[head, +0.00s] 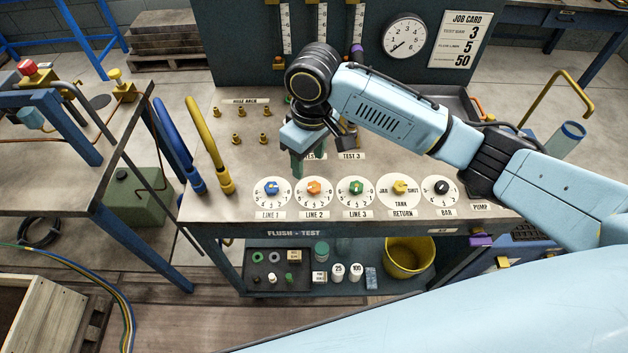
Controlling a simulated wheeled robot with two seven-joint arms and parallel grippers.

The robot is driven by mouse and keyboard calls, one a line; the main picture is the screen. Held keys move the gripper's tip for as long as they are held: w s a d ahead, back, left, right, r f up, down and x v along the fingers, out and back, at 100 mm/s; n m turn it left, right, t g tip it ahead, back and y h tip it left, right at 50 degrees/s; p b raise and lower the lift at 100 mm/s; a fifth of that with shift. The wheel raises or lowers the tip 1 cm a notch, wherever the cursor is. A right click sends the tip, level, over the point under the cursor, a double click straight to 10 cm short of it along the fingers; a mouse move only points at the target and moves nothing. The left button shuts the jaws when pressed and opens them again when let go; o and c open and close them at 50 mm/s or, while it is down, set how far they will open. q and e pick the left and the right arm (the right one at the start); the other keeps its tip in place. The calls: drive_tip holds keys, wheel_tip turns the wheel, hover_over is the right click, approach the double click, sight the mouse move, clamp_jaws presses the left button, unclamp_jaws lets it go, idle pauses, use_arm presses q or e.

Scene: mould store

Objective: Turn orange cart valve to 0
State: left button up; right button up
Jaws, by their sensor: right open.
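The orange valve knob (314,187) sits on a round white numbered dial above the LINE 2 label on the bench top. The number its pointer faces is too small to read. My right gripper (297,172) points down just behind and left of the orange knob, between the LINE 1 and LINE 2 dials in the picture. It is open, with nothing seen between its fingers, and appears apart from the knob. My left gripper is out of view.
A blue knob (272,187) stands left of the orange one and a green knob (355,187) right of it. A yellow knob (400,187) and a black knob (441,187) follow.

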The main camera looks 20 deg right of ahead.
sight(314, 186)
drive_tip(key=shift+h, duration=0.3)
drive_tip(key=f, duration=0.3)
drive_tip(key=w+d+f+b, duration=0.1)
drive_tip(key=f, duration=0.7)
drive_tip(key=shift+w+d+f, duration=0.25)
drive_tip(key=shift+w, duration=0.1)
drive_tip(key=shift+c, duration=0.3)
drive_tip(key=c, duration=0.9)
